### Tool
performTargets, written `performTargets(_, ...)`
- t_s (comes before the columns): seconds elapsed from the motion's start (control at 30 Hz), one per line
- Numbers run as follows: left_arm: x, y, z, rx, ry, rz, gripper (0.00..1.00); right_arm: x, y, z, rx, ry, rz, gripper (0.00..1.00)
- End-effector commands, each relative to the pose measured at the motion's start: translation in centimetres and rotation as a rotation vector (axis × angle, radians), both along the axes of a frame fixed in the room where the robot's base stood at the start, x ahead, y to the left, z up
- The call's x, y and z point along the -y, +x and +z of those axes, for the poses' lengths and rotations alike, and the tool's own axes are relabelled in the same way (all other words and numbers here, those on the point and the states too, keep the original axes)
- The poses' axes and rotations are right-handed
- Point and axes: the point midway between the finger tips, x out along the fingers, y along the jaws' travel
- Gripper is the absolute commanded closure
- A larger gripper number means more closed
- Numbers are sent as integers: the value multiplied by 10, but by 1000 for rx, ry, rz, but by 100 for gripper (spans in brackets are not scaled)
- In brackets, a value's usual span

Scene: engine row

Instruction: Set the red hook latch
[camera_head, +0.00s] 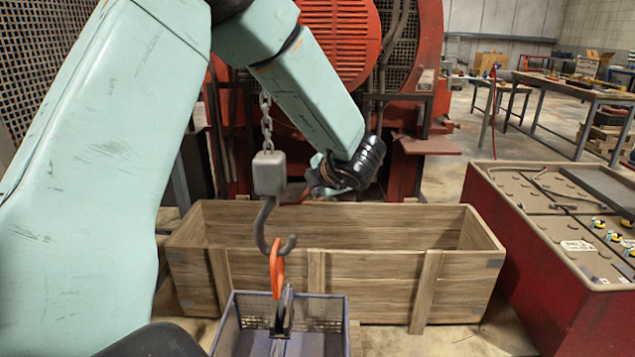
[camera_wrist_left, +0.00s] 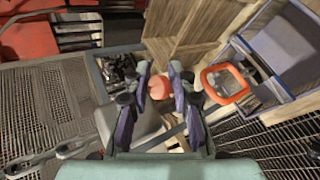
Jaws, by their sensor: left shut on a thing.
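A grey hook (camera_head: 262,225) hangs under a grey block (camera_head: 269,173) on a chain (camera_head: 266,120). An orange ring (camera_head: 277,268) sits at the hook's lower bend, and also shows in the left wrist view (camera_wrist_left: 225,83). The thin red latch (camera_head: 296,200) sticks out beside the block. My left gripper (camera_head: 322,186) is just right of the block. In the left wrist view its fingers (camera_wrist_left: 163,88) are shut on the latch's round red end (camera_wrist_left: 159,88). Where the latch meets the hook is hidden. My right gripper is not in view.
A dark mesh-sided bin (camera_head: 340,311) stands below the ring, in front of a long wooden crate (camera_head: 380,285). A red cabinet (camera_head: 540,255) stands at right. Red machinery (camera_head: 335,40) is behind my left arm. Open floor lies beyond the crate at right.

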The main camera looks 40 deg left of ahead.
Motion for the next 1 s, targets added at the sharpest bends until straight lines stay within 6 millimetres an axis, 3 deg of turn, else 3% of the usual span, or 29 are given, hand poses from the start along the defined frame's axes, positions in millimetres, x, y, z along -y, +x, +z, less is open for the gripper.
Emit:
performTargets(0.57,-3,-3,2,-5,6,9,100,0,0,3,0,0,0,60)
performTargets(0.6,-3,-3,2,-5,6,9,75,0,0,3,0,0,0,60)
performTargets(0.67,-3,-3,2,-6,5,9,70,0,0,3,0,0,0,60)
performTargets(1.0,-2,-3,1,-6,4,9,68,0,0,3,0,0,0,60)
